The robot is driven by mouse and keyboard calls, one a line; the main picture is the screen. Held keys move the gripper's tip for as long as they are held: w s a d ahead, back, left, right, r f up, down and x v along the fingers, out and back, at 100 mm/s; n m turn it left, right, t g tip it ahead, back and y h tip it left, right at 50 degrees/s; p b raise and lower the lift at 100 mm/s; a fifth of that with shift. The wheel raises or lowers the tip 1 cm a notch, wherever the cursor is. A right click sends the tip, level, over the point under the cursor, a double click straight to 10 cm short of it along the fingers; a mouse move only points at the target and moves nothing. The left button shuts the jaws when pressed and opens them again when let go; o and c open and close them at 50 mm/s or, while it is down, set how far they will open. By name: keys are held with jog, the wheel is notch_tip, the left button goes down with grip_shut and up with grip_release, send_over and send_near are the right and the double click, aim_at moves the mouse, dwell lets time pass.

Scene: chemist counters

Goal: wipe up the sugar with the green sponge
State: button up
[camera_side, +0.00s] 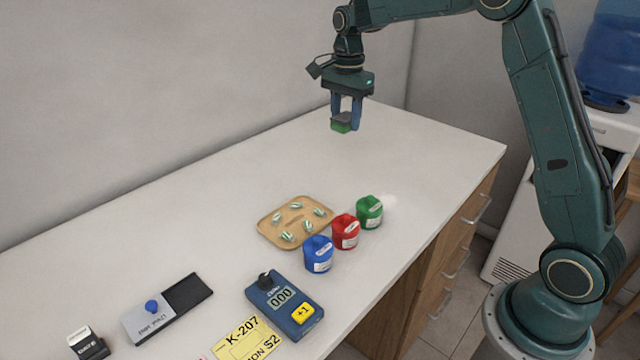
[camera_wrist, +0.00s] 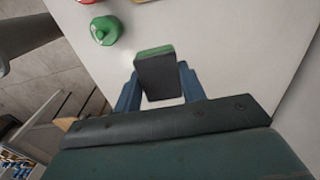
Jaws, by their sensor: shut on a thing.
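The green sponge (camera_side: 341,127) has a dark grey block on top and is held between the blue fingers of my gripper (camera_side: 346,113). It hangs over the far end of the white counter, seemingly above the surface, though the gap is hard to judge. In the wrist view the sponge (camera_wrist: 155,51) shows as a green strip behind the dark block, between the fingers of my gripper (camera_wrist: 160,88). A faint white patch, likely the sugar (camera_side: 388,201), lies on the counter just right of the green pot. I cannot make it out in the wrist view.
A green pot (camera_side: 369,212), red pot (camera_side: 346,231) and blue pot (camera_side: 318,254) stand in a row near the front edge. A wooden tray (camera_side: 268,238) with several striped pieces lies behind them. A blue counter device (camera_side: 284,305) is nearer. The counter's far end (camera_side: 430,150) is clear.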

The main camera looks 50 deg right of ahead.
jog(key=s+d+f, duration=0.2)
jog(key=s+f, duration=0.3)
jog(key=s, duration=0.2)
jog(key=s+d+f, duration=0.3)
jog(key=s+f, duration=0.2)
jog(key=s, duration=0.2)
jog(key=shift+d+f, duration=0.3)
jog(key=shift+f, duration=0.1)
jog(key=shift+f, duration=0.15)
